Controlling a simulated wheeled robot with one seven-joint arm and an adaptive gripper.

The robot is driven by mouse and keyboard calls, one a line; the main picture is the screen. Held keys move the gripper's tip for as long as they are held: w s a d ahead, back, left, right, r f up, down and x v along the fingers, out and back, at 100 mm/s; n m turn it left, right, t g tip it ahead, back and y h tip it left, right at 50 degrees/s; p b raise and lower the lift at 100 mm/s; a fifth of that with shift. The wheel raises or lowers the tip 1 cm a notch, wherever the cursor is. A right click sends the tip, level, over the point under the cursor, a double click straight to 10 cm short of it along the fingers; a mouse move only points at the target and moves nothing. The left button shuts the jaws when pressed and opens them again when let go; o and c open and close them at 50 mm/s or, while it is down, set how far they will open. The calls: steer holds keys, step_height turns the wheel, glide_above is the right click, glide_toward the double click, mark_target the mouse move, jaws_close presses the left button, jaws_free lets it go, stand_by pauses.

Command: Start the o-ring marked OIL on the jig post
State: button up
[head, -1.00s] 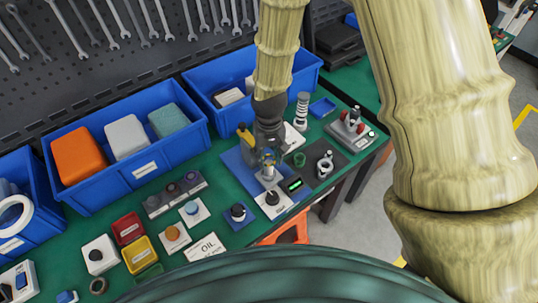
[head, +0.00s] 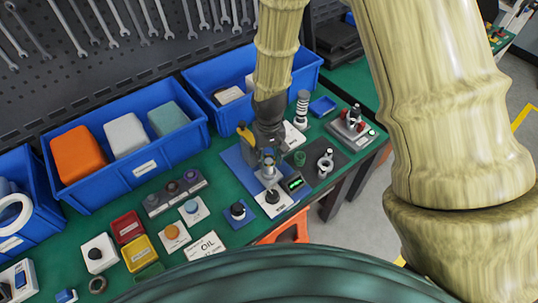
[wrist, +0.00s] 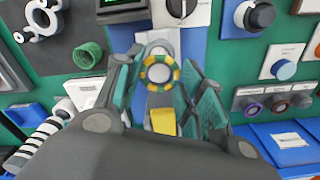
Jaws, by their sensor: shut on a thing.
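My gripper (head: 268,158) is over the jig, on a blue base plate (head: 232,162) near the bench's front edge. In the wrist view my gripper's teal-padded fingers (wrist: 162,78) are shut on a yellow and green ring, the o-ring (wrist: 175,82). A pale round top, seemingly the jig post (wrist: 160,72), shows through the ring's middle. I cannot tell how far the ring sits down over the post, and no marking on it is readable. A card reading OIL (head: 208,245) lies on the bench to the left.
A rack with several coloured rings (head: 173,190) stands to the left. A small green display (head: 295,183), a switch box (head: 272,200) and a green cup (head: 300,158) are close beside the jig. A striped column (head: 301,110) stands behind. Blue bins (head: 130,165) line the back.

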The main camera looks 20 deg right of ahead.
steer(key=shift+f, duration=0.3)
stand_by(0.4)
steer(key=o, duration=0.9)
steer(key=shift+r, duration=0.1)
steer(key=shift+r+p, duration=2.7)
steer(key=shift+r, duration=0.75)
